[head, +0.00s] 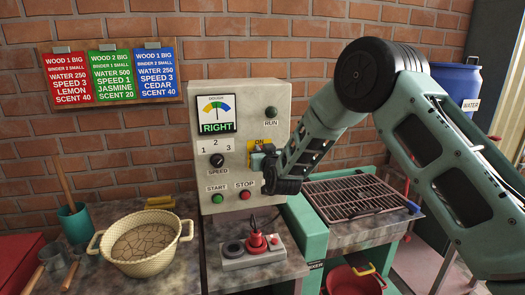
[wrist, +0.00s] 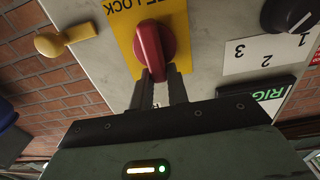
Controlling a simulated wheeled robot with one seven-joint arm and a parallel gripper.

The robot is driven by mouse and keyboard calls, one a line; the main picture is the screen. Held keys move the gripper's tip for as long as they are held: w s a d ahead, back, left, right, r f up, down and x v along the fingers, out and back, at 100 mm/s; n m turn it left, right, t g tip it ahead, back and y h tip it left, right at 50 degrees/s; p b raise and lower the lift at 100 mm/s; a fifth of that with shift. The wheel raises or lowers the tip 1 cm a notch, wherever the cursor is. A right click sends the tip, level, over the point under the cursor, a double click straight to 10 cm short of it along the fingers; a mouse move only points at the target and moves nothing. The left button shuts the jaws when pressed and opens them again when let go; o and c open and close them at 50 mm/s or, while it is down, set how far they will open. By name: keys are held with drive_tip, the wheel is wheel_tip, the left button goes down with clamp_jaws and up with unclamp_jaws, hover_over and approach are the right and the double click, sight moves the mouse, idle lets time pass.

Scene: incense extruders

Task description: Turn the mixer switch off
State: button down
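The switch is a red rotary knob (wrist: 154,50) on a yellow plate (wrist: 122,22) in the wrist view, where the lettering is upside down and partly cut off. In the head view the plate (head: 254,145) shows "ON" at its top, and my gripper (head: 262,160) covers the knob. In the wrist view my gripper (wrist: 162,92) has its two dark fingers at the lower end of the knob's grip, with a narrow gap between them. I cannot tell whether they press on it. The plate is on the grey control box (head: 216,103).
The box has a RUN lamp (head: 271,112), a speed dial (head: 217,160), a green start button (head: 218,198) and a red stop button (head: 245,195). A yellow-knobbed lever (wrist: 65,40) sticks out near the switch. A grey pedestal with a red control (head: 255,242) and a basket (head: 141,241) stand below.

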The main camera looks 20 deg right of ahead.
drive_tip(key=shift+a+f+n+b, duration=0.1)
drive_tip(key=shift+n+b, duration=0.2)
drive_tip(key=shift+b, duration=0.1)
drive_tip(key=shift+a+f+n+b, duration=0.45)
drive_tip(key=shift+n+b, duration=1.05)
drive_tip(key=shift+n, duration=1.35)
drive_tip(key=shift+a+f+n+b, duration=0.45)
drive_tip(key=shift+n+b, duration=1.05)
drive_tip(key=shift+n, duration=1.4)
drive_tip(key=shift+a+f+n+b, duration=0.45)
drive_tip(key=shift+n+b, duration=1.05)
drive_tip(key=shift+n, duration=1.35)
drive_tip(key=c, duration=1.4)
unclamp_jaws()
drive_tip(key=shift+o, duration=0.2)
drive_tip(key=s+b, duration=0.3)
drive_tip(key=s, duration=1.4)
drive_tip(key=shift+s, duration=0.2)
